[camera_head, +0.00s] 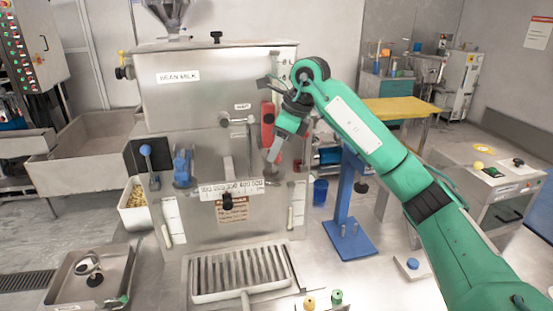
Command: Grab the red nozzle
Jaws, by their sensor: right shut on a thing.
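The red nozzle (268,122) is a red part on the right side of the front of the steel bean milk machine (215,95). My right arm reaches in from the right, and my right gripper (276,146) is at the nozzle. It is shut on the red nozzle; the gripper and wrist hide part of it. The fingers point down and to the left in front of the machine. My left gripper is not in view.
A metal grate tray (240,274) sits below the machine front. A blue stand (348,238) is to its right. A steel sink (75,160) stands on the left, and a yellow-topped table (400,108) is behind my right arm.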

